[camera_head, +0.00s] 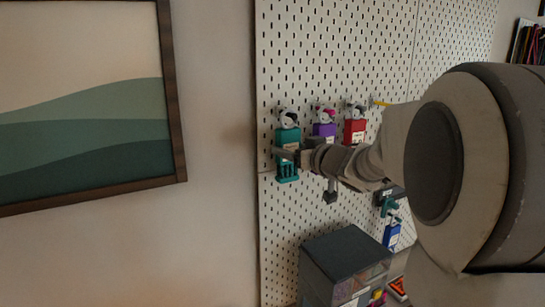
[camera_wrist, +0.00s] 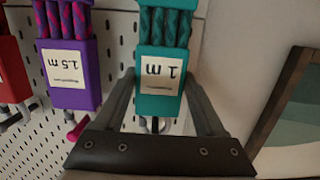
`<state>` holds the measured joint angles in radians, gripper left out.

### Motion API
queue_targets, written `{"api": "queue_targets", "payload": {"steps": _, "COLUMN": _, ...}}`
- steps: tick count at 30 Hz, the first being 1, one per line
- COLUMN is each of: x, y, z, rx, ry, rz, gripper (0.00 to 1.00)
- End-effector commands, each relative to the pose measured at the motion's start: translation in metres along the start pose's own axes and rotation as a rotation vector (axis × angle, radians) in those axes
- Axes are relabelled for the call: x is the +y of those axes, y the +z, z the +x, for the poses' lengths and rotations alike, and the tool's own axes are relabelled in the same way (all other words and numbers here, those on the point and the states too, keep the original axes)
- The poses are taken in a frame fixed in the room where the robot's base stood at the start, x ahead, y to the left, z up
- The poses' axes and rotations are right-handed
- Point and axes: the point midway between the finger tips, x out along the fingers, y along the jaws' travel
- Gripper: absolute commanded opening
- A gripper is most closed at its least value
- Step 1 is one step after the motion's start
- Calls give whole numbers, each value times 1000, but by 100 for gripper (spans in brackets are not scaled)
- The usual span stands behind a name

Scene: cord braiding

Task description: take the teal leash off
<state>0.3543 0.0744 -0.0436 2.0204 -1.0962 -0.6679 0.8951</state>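The teal leash (camera_head: 288,136) hangs on the pegboard at the left end of a row, under a black and white fastening. In the wrist view the teal leash (camera_wrist: 165,100) appears upside down with a white "1 m" label. My gripper (camera_head: 292,155) is at its lower half in the head view. In the wrist view my gripper's fingers (camera_wrist: 161,78) stand on either side of it. A narrow gap shows at the left finger; contact at the right finger is unclear. The gripper looks open around the leash. The hook is hard to make out.
A purple leash (camera_head: 324,131) and a red leash (camera_head: 354,130) hang to the right of it. The purple leash (camera_wrist: 70,75) is close beside my finger in the wrist view. A dark-topped drawer cabinet (camera_head: 345,252) stands below. A framed picture (camera_head: 178,120) hangs left.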

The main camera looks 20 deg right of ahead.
Motion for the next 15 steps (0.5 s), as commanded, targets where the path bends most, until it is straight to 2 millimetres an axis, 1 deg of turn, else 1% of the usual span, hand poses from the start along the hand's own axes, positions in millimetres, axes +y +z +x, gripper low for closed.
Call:
{"api": "queue_targets", "payload": {"steps": 1, "x": 0, "y": 0, "z": 0, "rx": 0, "ry": 0, "rz": 0, "gripper": 51}}
{"api": "queue_targets", "payload": {"steps": 5, "x": 0, "y": 0, "z": 0, "rx": 0, "ry": 0, "rz": 0, "gripper": 28}}
{"api": "queue_targets", "payload": {"steps": 6, "x": 0, "y": 0, "z": 0, "rx": 0, "ry": 0, "rz": 0, "gripper": 21}}
{"api": "queue_targets", "payload": {"steps": 9, "x": 0, "y": -1, "z": 0, "rx": 2, "ry": 0, "rz": 0, "gripper": 5}}
{"api": "queue_targets", "payload": {"steps": 15, "x": 0, "y": -3, "z": 0, "rx": 2, "ry": 0, "rz": 0, "gripper": 5}}
